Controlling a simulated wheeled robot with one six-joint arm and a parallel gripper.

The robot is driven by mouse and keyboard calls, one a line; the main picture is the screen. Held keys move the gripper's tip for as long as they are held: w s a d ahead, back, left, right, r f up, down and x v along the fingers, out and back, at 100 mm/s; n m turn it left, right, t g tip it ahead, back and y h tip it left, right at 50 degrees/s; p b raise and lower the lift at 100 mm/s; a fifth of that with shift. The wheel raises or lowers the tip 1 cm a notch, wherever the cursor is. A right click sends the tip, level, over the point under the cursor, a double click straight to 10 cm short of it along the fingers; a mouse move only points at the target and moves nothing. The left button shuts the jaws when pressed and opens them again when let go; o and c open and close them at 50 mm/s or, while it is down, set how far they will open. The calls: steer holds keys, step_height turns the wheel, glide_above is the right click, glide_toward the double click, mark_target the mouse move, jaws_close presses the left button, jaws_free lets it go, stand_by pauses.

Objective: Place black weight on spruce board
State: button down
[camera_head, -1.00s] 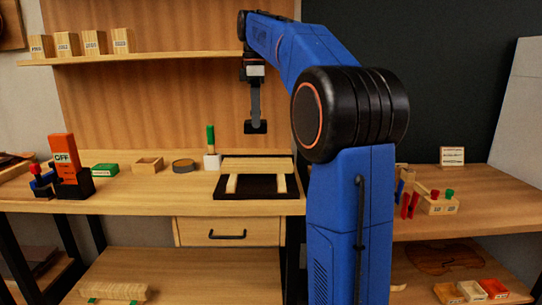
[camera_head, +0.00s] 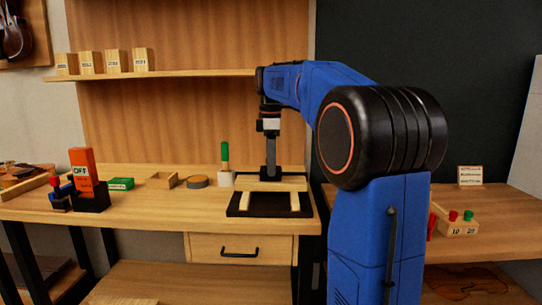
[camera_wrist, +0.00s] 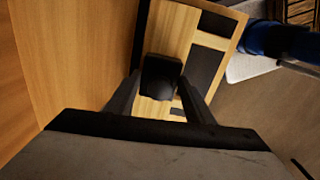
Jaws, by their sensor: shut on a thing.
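The black weight (camera_head: 270,177) is between the fingers of my gripper (camera_head: 270,166). It is upright over the middle of the pale spruce board (camera_head: 295,185), at or very close to its top face. I cannot tell for certain whether it touches. In the wrist view the black weight (camera_wrist: 160,72) shows between the two dark fingers, with the spruce board (camera_wrist: 172,32) below it. The board lies across the back of a black tray (camera_head: 271,204) with two pale strips. The underside of the weight is hidden.
A green-handled tool in a white block (camera_head: 225,180) stands close left of the tray. A dark round tin (camera_head: 197,182), a small wooden box (camera_head: 162,180), a green box (camera_head: 120,184) and an orange-and-black device (camera_head: 85,178) stand further left. A shelf (camera_head: 180,73) hangs above.

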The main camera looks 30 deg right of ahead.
steer(key=shift+f, duration=0.15)
steer(key=c, duration=0.8)
jaws_free()
steer(key=shift+c, duration=0.2)
step_height(320, 180, up, 12)
steer(key=s+a+f+m+t, duration=0.1)
steer(key=s+a+f+m, duration=0.3)
steer(key=s+f, duration=0.6)
steer(key=s+a+f+m+t, duration=0.2)
steer(key=s+a+f+m, duration=0.2)
steer(key=s+a+f, duration=0.3)
steer(key=s+a+f+m+t, duration=0.1)
steer(key=s+a+f+m, duration=0.3)
steer(key=s+f, duration=1)
step_height(320, 180, down, 3)
steer(key=shift+a+f+t, duration=0.15)
steer(key=shift+a+t, duration=0.25)
steer(key=shift+a, duration=0.3)
